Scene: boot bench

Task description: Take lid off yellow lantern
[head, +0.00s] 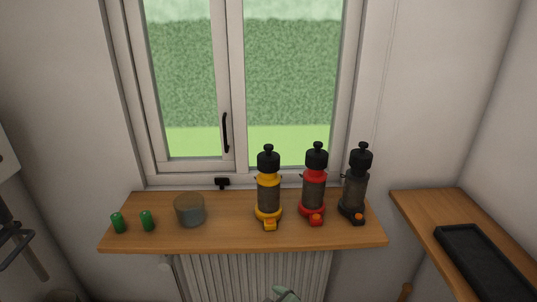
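The yellow lantern (267,205) stands upright on a wooden shelf (230,238) below the window. Its black lid (268,161), with a small round knob, is on top. Its body is dark and see-through between a yellow collar and a yellow base, with an orange-yellow part at the front of the base.
A red lantern (314,188) and a black lantern (354,190) stand close to its right, both lidded. A grey round tin (189,211) and two green cylinders (132,221) stand left. A side bench (425,208) holds a black tray (455,242). A black window handle (225,132) is behind.

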